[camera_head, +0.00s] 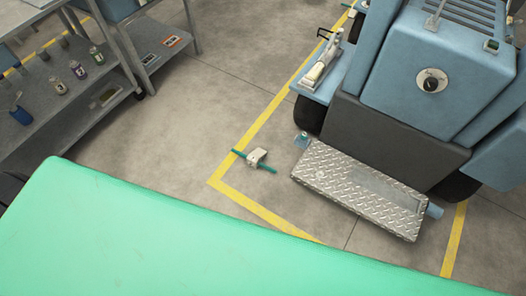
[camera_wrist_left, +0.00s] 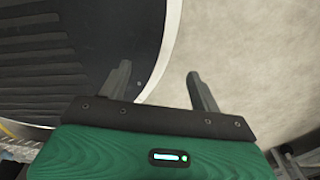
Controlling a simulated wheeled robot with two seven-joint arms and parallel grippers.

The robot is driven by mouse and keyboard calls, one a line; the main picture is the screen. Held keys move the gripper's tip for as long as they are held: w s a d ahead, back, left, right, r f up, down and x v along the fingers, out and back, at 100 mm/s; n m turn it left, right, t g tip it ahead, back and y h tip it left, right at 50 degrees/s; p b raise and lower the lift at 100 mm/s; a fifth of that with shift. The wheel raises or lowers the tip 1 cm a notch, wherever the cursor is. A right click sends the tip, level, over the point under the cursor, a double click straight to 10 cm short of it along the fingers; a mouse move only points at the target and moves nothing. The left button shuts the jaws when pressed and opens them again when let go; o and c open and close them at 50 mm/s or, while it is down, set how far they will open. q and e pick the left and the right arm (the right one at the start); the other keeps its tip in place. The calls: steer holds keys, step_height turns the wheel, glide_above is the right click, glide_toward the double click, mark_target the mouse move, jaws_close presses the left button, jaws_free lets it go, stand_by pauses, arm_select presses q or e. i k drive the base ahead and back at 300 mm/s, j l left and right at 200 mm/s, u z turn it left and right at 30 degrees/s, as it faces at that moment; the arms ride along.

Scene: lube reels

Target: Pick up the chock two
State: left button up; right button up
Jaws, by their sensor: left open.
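A small pale block with a teal bar through it (camera_head: 257,157) lies on the floor in the head view, by the yellow line and left of the metal step. It may be a chock; I cannot tell whether it is chock two. My left gripper (camera_wrist_left: 158,70) shows in the left wrist view, with its two dark fingers apart and nothing between them. No chock can be made out in that view. Neither gripper shows in the head view, so I cannot tell how far the left one is from the block.
A blue machine (camera_head: 425,70) with dark wheels stands at the right. Its diamond-plate step (camera_head: 345,190) sits low in front. Grey shelving (camera_head: 70,85) with small bottles stands at the left. The concrete floor (camera_head: 200,110) between them is clear. A yellow line (camera_head: 262,213) marks the floor.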

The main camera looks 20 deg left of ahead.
mark_target(255, 158)
steer(key=i+u, duration=0.45)
steer(key=i, duration=0.45)
